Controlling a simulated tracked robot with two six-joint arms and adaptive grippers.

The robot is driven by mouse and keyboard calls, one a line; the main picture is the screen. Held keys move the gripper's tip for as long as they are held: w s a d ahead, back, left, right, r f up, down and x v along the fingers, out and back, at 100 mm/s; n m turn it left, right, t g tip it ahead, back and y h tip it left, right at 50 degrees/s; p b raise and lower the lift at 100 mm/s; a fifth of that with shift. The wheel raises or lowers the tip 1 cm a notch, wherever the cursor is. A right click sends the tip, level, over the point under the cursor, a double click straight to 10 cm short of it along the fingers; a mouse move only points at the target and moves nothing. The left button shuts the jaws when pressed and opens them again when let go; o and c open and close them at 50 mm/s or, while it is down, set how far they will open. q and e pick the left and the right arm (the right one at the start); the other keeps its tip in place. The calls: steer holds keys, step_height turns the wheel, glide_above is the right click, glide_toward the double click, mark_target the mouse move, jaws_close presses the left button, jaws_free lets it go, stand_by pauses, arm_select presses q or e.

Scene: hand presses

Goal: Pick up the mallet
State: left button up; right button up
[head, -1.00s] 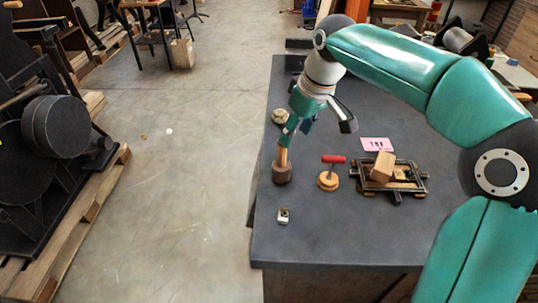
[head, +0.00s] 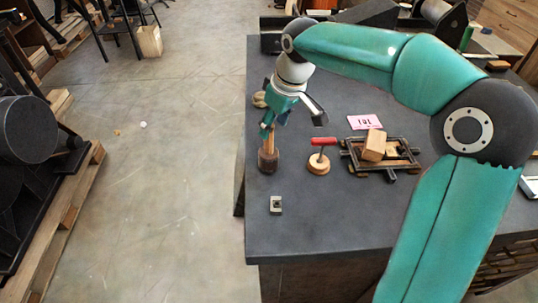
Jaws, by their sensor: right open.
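The mallet (head: 268,160) stands upright on the dark bench top near its left edge, dark head down and light wooden handle up. My right gripper (head: 268,128) is at the upper part of the handle, coming from above. Its jaws are open, with one finger showing in front of the handle top and partly hiding it. I cannot tell whether a finger touches the handle. My left gripper is not in view.
Further right are a dark frame (head: 389,174) with a wooden block (head: 374,147) and a pink card (head: 365,122). A small metal piece (head: 276,204) lies in front. A round object (head: 259,99) lies behind.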

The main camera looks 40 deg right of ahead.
mark_target(269, 147)
steer(key=shift+a+p+x, duration=0.2)
steer(key=shift+x, duration=1.15)
steer(key=shift+a+p+x, duration=0.15)
steer(key=shift+x, duration=1.25)
steer(key=shift+r, duration=0.1)
jaws_close()
